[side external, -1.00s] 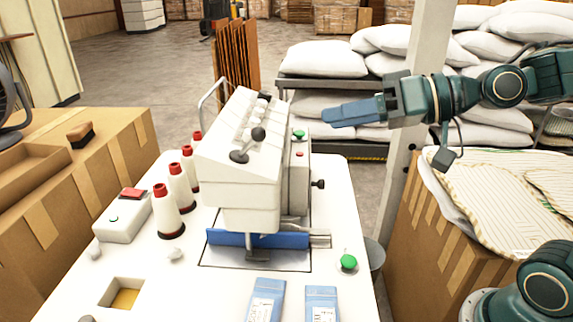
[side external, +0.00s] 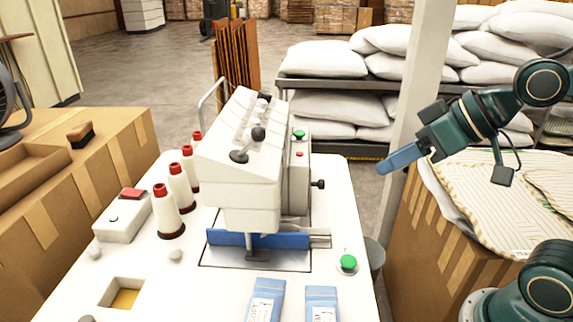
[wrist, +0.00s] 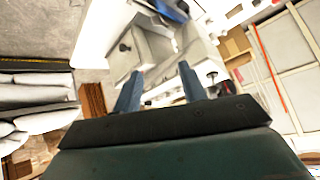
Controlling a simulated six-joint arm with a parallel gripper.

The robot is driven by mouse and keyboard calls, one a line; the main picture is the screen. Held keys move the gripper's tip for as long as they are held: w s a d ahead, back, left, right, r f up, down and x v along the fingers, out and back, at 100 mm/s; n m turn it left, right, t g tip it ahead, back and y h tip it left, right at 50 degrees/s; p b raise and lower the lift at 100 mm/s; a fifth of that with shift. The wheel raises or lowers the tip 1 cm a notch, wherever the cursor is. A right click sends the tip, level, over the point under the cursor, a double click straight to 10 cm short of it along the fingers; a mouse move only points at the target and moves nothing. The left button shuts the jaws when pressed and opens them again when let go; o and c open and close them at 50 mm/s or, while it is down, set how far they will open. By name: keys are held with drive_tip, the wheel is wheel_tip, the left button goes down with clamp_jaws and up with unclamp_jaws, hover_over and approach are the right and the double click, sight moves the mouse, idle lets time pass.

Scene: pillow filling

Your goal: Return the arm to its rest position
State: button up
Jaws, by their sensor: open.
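My gripper (side external: 398,162) is in the air to the right of the white sewing machine (side external: 240,165) in the side view, with its blue fingers angled down and left. In that view the fingers overlap, so the gap between them is hidden. In the wrist view my gripper (wrist: 160,85) shows two blue fingers apart with nothing between them. The machine stands on the white table, clear of the fingers.
A cardboard box (side external: 425,235) with striped cloth (side external: 490,200) on top stands below my arm. A grey post (side external: 412,100) rises behind the gripper. White pillows (side external: 320,58) are stacked on a rack behind. Thread cones (side external: 167,210) stand left of the machine.

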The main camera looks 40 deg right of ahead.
drive_tip(key=s+d+f+m+g+h, duration=0.1)
drive_tip(key=s+d+f+g+h, duration=0.1)
drive_tip(key=s+d, duration=0.3)
drive_tip(key=s+h, duration=0.1)
drive_tip(key=s, duration=0.1)
drive_tip(key=shift+s+d+f+g, duration=0.15)
drive_tip(key=shift+s+d+g, duration=0.2)
drive_tip(key=shift+s+g, duration=0.05)
idle(0.6)
